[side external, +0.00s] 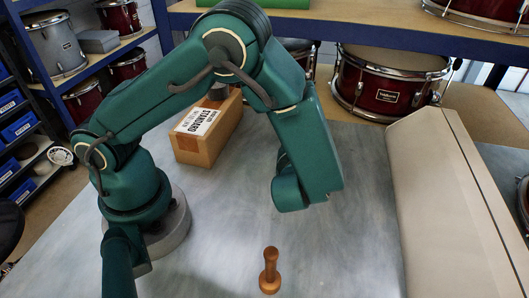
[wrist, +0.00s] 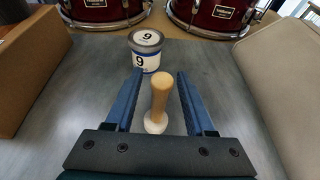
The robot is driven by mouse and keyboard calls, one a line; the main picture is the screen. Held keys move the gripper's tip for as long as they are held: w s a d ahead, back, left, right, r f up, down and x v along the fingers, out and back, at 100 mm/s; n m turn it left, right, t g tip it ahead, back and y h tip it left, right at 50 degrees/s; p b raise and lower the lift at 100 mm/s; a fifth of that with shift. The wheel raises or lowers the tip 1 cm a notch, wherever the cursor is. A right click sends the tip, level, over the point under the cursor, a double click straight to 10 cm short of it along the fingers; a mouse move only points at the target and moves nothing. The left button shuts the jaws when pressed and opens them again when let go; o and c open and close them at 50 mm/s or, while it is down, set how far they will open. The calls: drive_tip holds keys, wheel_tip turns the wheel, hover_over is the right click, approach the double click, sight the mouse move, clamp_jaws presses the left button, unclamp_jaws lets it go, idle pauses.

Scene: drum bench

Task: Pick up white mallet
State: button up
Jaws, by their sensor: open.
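The white mallet (wrist: 155,126) shows in the wrist view, standing upright with its white head down and its pale wooden handle up. My gripper (wrist: 160,77) is open, with its blue fingers on either side of the handle and a gap visible on both sides. In the side external view, my arm hides the fingers and the white mallet.
A can marked 9 (wrist: 146,50) stands just beyond the mallet. A cardboard box (side external: 208,130) is at left and a long beige case (side external: 450,205) at right. Red drums (side external: 388,85) stand at the back. The grey bench top (side external: 350,250) is bare at front right.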

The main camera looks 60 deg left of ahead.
drive_tip(key=shift+w+a+f, duration=0.2)
drive_tip(key=shift+w+a, duration=0.1)
drive_tip(key=shift+w, duration=0.05)
clamp_jaws()
